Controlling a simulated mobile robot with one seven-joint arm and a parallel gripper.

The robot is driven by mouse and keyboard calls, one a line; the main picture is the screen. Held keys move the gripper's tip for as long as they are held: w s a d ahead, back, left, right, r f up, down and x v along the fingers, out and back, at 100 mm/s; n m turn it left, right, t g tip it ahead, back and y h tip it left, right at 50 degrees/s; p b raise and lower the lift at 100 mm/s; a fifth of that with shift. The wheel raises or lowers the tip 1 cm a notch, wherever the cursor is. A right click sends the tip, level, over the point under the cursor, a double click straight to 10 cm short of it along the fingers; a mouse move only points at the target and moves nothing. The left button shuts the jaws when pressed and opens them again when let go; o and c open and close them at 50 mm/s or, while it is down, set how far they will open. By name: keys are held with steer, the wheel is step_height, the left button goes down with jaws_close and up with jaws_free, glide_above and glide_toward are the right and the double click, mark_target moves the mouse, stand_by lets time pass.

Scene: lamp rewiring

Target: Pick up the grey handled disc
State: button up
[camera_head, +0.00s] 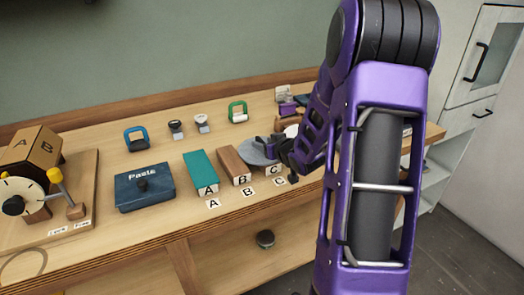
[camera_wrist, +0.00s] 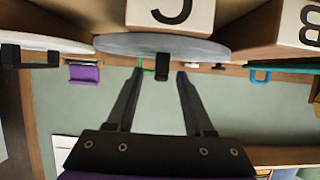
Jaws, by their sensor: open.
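The grey handled disc (camera_head: 257,152) lies flat on top of the block marked C (camera_head: 274,170). In the wrist view, which looks upside down, the disc (camera_wrist: 205,47) shows edge-on with a short black handle (camera_wrist: 162,67) in its middle. My gripper (camera_wrist: 159,74) is open, with one finger on each side of that handle. No contact between the fingers and the handle is visible. In the head view my gripper (camera_head: 282,151) is at the disc's right side, and my arm hides part of that area.
A brown block B (camera_head: 234,165) and a teal block A (camera_head: 201,172) stand left of the disc. Farther left are a blue Paste box (camera_head: 144,188) and a dial device (camera_head: 30,180). Blue (camera_head: 136,138) and green (camera_head: 238,111) handled items stand behind. A purple item (camera_wrist: 84,74) is nearby.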

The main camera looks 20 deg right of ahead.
steer(key=shift+w+f, duration=0.1)
steer(key=shift+w, duration=0.2)
jaws_close()
stand_by(1.2)
